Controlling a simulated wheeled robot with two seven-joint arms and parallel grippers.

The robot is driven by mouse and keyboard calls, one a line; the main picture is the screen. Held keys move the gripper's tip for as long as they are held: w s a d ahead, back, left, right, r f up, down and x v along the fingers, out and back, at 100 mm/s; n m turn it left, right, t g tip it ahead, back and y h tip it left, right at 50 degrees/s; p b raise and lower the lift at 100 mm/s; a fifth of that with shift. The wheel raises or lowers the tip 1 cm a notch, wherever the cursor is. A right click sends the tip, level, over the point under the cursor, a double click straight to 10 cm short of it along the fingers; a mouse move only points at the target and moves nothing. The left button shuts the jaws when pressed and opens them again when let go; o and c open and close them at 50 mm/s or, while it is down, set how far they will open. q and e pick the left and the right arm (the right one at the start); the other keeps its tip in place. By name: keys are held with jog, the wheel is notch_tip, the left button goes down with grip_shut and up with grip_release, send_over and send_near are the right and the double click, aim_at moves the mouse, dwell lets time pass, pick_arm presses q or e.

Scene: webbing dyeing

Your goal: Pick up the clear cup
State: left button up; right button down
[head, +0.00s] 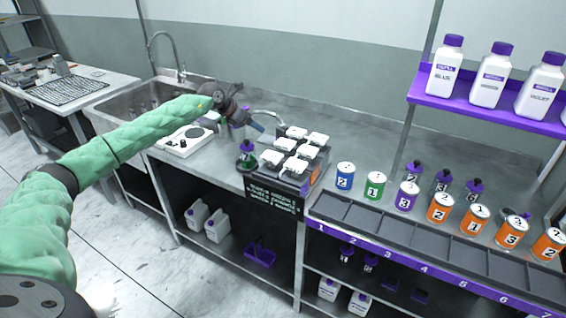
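My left gripper (243,116) is over the counter between the sink and the white-lidded block, pointing away from me. It is small, dark and partly hidden by its own wrist, so I cannot tell whether its fingers are open or shut. I cannot clearly make out a clear cup. Small glassy shapes (146,106) show in the sink, too small to identify. The area just under the gripper is cluttered and partly hidden. My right gripper is not in view.
A dark bottle with a green base (247,160) stands close below the gripper. Numbered cans (408,194) stand behind a grey slotted tray (400,235). A purple shelf (480,112) holds white bottles.

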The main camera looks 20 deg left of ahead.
aim_at(245, 146)
pick_arm(q)
jog(key=s+a+f+g, duration=0.1)
jog(key=s+a+f+m+g+y, duration=0.1)
jog(key=s, duration=0.1)
jog(key=s+a+f+g+y, duration=0.1)
jog(key=f, duration=0.1)
jog(key=shift+s+m, duration=0.3)
jog(key=shift+s+d+f+g, duration=0.1)
jog(key=shift+g, duration=0.2)
jog(key=shift+w+d+f+p, duration=0.2)
jog(key=shift+d+f+p, duration=0.15)
jog(key=shift+w+f+p, duration=0.25)
jog(key=shift+f+p, duration=0.1)
jog(key=shift+f, duration=0.55)
jog(key=p+x, duration=0.2)
jog(key=x, duration=0.1)
jog(key=shift+d+f+p, duration=0.15)
jog(key=shift+f+p, duration=0.1)
jog(key=shift+p, duration=0.15)
jog(key=shift+w+d+f, duration=0.1)
jog(key=shift+w+f, duration=0.15)
jog(key=shift+f, duration=0.35)
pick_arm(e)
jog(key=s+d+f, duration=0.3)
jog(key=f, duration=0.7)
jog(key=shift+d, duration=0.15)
pick_arm(q)
jog(key=c, duration=1.2)
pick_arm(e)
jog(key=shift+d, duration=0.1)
